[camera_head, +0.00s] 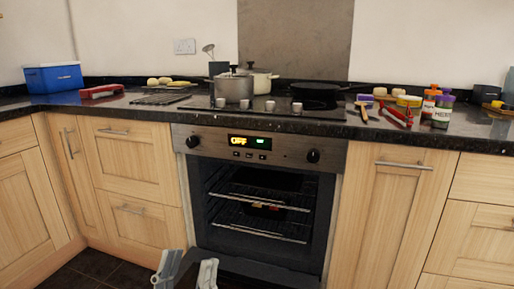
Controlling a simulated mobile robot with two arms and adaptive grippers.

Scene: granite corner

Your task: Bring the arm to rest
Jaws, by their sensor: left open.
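My left gripper (187,270) shows at the bottom edge of the head view, left of centre. Its two grey fingers are spread apart, with nothing seen between them. The rest of that arm is below the picture. The gripper is in front of the lower left part of the oven (255,205) and the drawers beside it. My right gripper is not in view.
The oven's inside shows, with racks (262,231) and some food on one. Pots (234,88) and a dark pan (313,92) stand on the hob. A blue box (53,79), a red-handled tool (397,115) and several jars sit on the dark counter.

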